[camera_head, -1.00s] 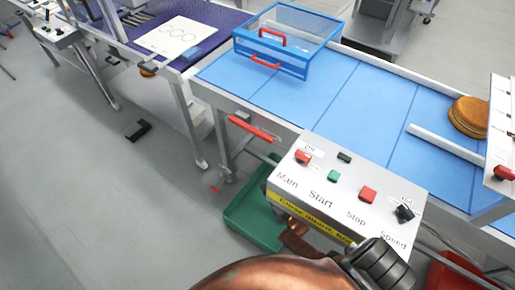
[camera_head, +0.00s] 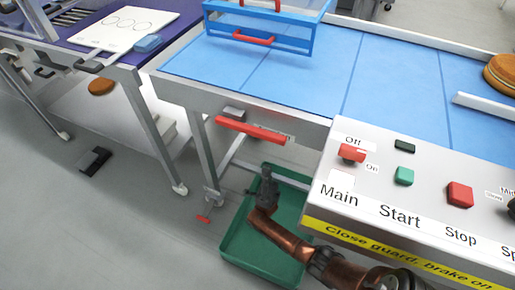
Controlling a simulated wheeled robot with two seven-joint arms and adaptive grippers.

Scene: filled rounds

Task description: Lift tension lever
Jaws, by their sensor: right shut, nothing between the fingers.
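A red lever handle (camera_head: 250,130), which looks like the tension lever, sticks out at the side of the conveyor frame just under its edge. It lies nearly level, sloping slightly down to the right. A small label, partly seen and too small to read, sits behind its right end. My right gripper (camera_head: 268,174) is shut and empty. In the picture it is below the right end of the lever, apart from it, over the green crate. My copper-coloured right arm comes in from the bottom right. My left gripper is not in view.
The control panel (camera_head: 425,215) with switch and buttons stands close on the right. The green crate (camera_head: 234,252) is on the floor below. A small red handle (camera_head: 203,219) is low by the leg. A blue guard (camera_head: 312,40) sits on the blue belt (camera_head: 300,80). Floor at left is mostly clear.

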